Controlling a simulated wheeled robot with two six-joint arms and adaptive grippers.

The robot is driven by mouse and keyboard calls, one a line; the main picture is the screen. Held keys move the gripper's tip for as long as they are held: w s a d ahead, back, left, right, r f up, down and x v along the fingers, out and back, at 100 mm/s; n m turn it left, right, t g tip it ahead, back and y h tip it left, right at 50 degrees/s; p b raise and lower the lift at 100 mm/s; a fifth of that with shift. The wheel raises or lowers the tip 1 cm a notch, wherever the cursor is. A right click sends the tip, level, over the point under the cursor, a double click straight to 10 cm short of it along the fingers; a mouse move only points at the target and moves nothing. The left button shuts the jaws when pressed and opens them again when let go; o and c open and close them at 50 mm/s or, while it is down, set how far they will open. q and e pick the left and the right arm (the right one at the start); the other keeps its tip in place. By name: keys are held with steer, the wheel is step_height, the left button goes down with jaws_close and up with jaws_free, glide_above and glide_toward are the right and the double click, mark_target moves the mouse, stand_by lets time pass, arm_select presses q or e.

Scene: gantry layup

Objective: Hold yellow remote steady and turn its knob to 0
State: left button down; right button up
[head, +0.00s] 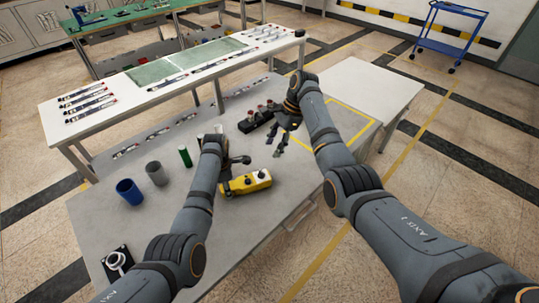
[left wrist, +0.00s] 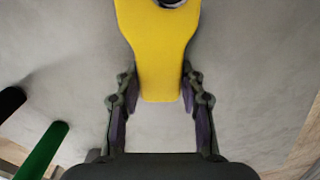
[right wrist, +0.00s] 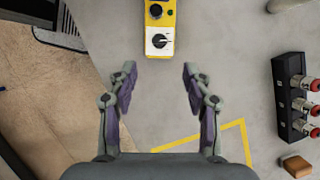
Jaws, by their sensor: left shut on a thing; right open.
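The yellow remote (head: 247,182) lies on the grey table in the head view. My left gripper (left wrist: 158,88) is shut on its narrow yellow end, one finger on each side. In the right wrist view the remote (right wrist: 160,14) shows a dark round button and, at its near end, a white dial face with a black knob (right wrist: 160,41). The dial's markings are too small to read. My right gripper (right wrist: 158,80) is open and empty, short of the knob and apart from it. In the head view the right gripper (head: 279,145) hangs over the table, right of the remote.
A black block with red-topped fittings (right wrist: 293,95) stands on the table near my right gripper, beside a small brown block (right wrist: 297,166). A blue cup (head: 130,191), a grey cup (head: 156,173) and a green cylinder (head: 185,156) stand left of my left arm. A yellow outline marks the table's right part.

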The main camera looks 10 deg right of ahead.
steer(key=shift+d+r, duration=0.1)
steer(key=shift+r, duration=0.1)
steer(key=shift+c, duration=0.4)
steer(key=shift+f, duration=0.1)
steer(key=shift+c, duration=1.2)
steer(key=shift+d+f+n, duration=0.25)
steer(key=shift+d+n, duration=0.05)
steer(key=shift+n, duration=0.3)
steer(key=shift+c, duration=1.3)
steer(key=d+n, duration=0.1)
steer(key=n, duration=0.1)
steer(key=d+f+n+t+y, duration=0.1)
steer(key=n, duration=0.1)
steer(key=d+f+n+t, duration=0.1)
steer(key=n, duration=0.2)
steer(key=shift+d+y, duration=0.25)
steer(key=shift+y, duration=0.05)
jaws_close()
steer(key=d+n, duration=0.1)
steer(key=n, duration=0.2)
steer(key=s+d+n+t, duration=0.1)
steer(key=n, duration=0.3)
steer(key=s+d+n+t+y, duration=0.1)
steer(key=n, duration=0.3)
steer(key=shift+s+f, duration=0.2)
steer(key=shift+f, duration=0.1)
